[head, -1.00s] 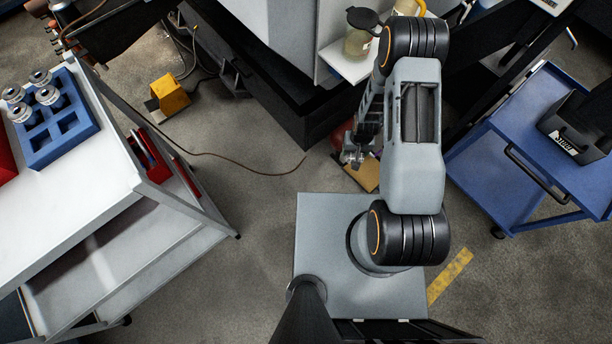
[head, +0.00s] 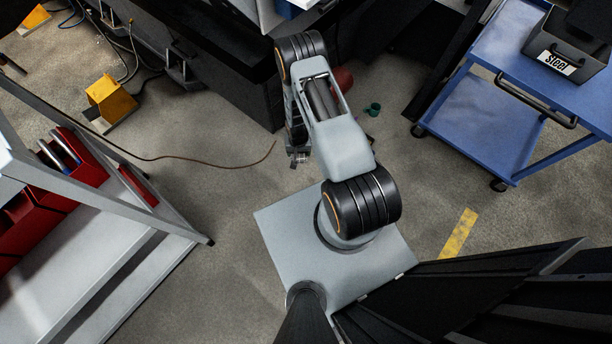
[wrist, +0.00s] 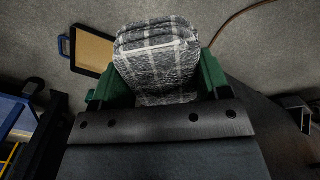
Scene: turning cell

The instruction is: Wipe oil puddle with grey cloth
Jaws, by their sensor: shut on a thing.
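My gripper (wrist: 155,92) has green fingers in the wrist view and is shut on the grey cloth (wrist: 158,58). The cloth is grey plaid with pale lines and bunches up above the fingers. In the head view my gripper (head: 298,160) hangs low over the floor in front of the dark machine base, and the cloth cannot be made out there. I cannot make out an oil puddle in either view; my arm and the cloth hide part of the floor.
A tan panel in a black frame (wrist: 93,52) lies on the floor beside the cloth. A brown cable (head: 205,158) crosses the floor. A yellow box (head: 111,100) stands at left, a blue cart (head: 478,95) at right, and a shelf rack (head: 120,262) at lower left. A small green object (head: 373,109) lies behind my arm.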

